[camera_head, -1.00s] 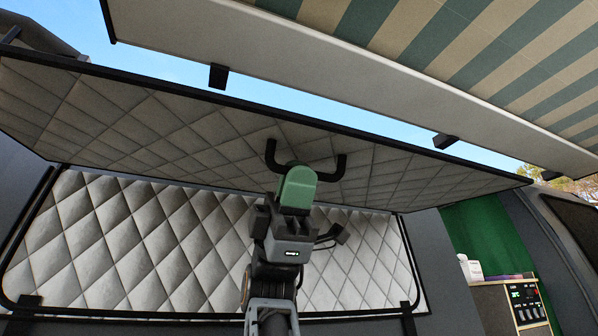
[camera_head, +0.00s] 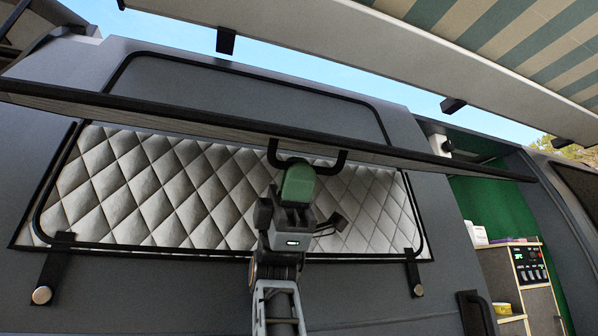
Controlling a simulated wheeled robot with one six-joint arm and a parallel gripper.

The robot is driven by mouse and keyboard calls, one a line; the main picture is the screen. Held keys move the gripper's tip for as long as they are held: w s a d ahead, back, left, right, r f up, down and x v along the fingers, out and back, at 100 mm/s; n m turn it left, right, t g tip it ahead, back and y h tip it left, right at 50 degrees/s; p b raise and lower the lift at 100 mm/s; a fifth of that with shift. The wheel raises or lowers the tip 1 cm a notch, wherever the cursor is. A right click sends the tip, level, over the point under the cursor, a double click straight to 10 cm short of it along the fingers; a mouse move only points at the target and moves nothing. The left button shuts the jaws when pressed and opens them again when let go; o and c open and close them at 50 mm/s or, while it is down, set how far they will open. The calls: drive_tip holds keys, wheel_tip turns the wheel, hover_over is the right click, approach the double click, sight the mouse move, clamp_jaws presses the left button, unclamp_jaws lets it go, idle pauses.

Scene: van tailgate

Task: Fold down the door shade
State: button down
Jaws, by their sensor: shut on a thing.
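The door shade (camera_head: 150,115) is a long flat panel with a black rim, sticking out from the van side above the quilted window area. It shows nearly edge-on, so little of its quilted underside is visible. A black U-shaped handle (camera_head: 341,160) hangs below its front edge. My gripper (camera_head: 297,182), with a green end, is shut on the middle of this handle. The green end hides the fingertips and the gripped part of the handle.
Behind is the silver quilted window panel (camera_head: 140,190). Black straps with round studs hang at its lower left (camera_head: 52,268) and lower right (camera_head: 413,270). An awning (camera_head: 400,40) with brackets is above. At right, an open doorway shows a cabinet (camera_head: 530,265).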

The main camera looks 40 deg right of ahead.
drive_tip(key=shift+w+d, duration=0.25)
drive_tip(key=shift+w, duration=0.2)
drive_tip(key=c, duration=1.5)
unclamp_jaws()
drive_tip(key=shift+w, duration=0.15)
drive_tip(key=shift+o, duration=0.2)
drive_tip(key=shift+f, duration=0.1)
